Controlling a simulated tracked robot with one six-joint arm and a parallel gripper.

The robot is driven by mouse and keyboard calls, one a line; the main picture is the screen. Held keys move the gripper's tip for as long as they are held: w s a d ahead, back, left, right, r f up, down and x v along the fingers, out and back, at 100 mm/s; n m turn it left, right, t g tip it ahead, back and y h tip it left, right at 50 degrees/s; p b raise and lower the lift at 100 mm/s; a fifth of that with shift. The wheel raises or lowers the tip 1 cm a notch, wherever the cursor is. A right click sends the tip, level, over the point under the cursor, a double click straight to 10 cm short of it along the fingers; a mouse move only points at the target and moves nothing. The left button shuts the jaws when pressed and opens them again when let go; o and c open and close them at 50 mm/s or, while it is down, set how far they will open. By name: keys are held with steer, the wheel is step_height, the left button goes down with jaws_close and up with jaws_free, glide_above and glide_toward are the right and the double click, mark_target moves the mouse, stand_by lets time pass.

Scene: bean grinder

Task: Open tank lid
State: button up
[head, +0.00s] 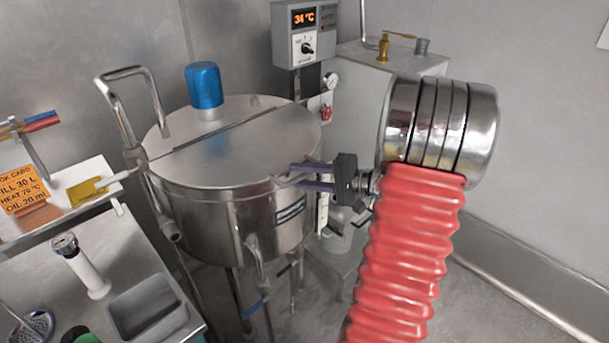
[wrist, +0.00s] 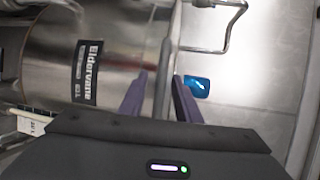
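The steel tank (head: 215,225) stands in the middle of the head view. Its flat round lid (head: 245,140) lies down on the rim. A bent tube handle (head: 150,75) rises at the lid's left side; it also shows at the top of the wrist view (wrist: 228,40). A blue cap (head: 204,86) stands on the far half of the top. My gripper (head: 290,174) is at the lid's front right edge, pointing left. In the wrist view its two dark purple fingers (wrist: 158,80) are apart, one on each side of the rim line. Contact with the rim is unclear.
A control box (head: 305,33) reading 34 °C, a gauge and a red valve are behind the tank's right side. A steel cabinet (head: 365,95) stands behind my arm. A counter with a sink (head: 148,310) and an orange card (head: 22,190) is at the left.

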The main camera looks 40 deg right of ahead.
steer(key=shift+c, duration=0.3)
jaws_close()
steer(key=shift+d, duration=0.15)
stand_by(0.3)
